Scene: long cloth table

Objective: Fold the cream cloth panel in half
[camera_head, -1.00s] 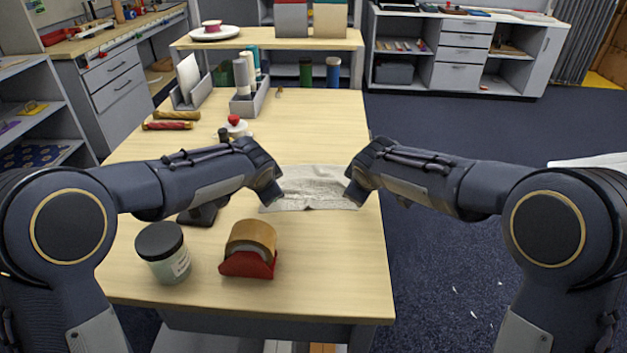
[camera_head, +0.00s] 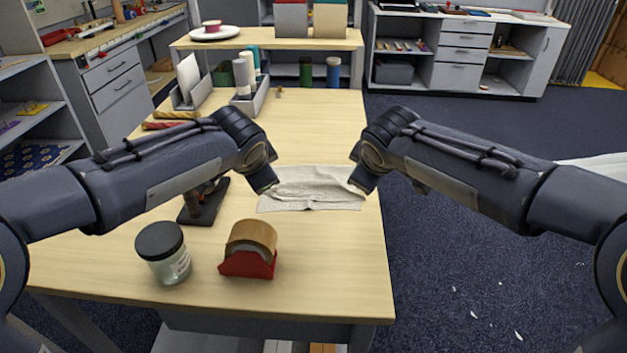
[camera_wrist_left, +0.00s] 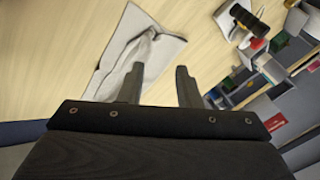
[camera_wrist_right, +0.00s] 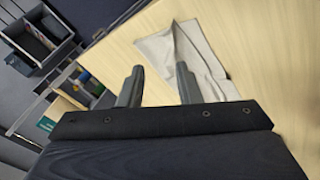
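The cream cloth panel (camera_head: 312,187) lies flat but wrinkled on the table between my two arms. In the left wrist view the cloth (camera_wrist_left: 155,45) shows a raised crease along it. In the right wrist view the cloth (camera_wrist_right: 185,58) also shows a crease. My left gripper (camera_wrist_left: 158,70) is open, its two fingers apart with nothing visible between them, beside the cloth's edge. My right gripper (camera_wrist_right: 160,70) is open and empty, with one finger in front of the cloth's edge in its view. In the head view the fingertips are hidden behind my wrists.
A lidded jar (camera_head: 163,252) and a tape roll in a red holder (camera_head: 249,250) stand at the table's near left. A black-based item (camera_head: 204,203) is beside my left arm. A grey caddy (camera_head: 248,102) stands at the back. The table's right edge is near the cloth.

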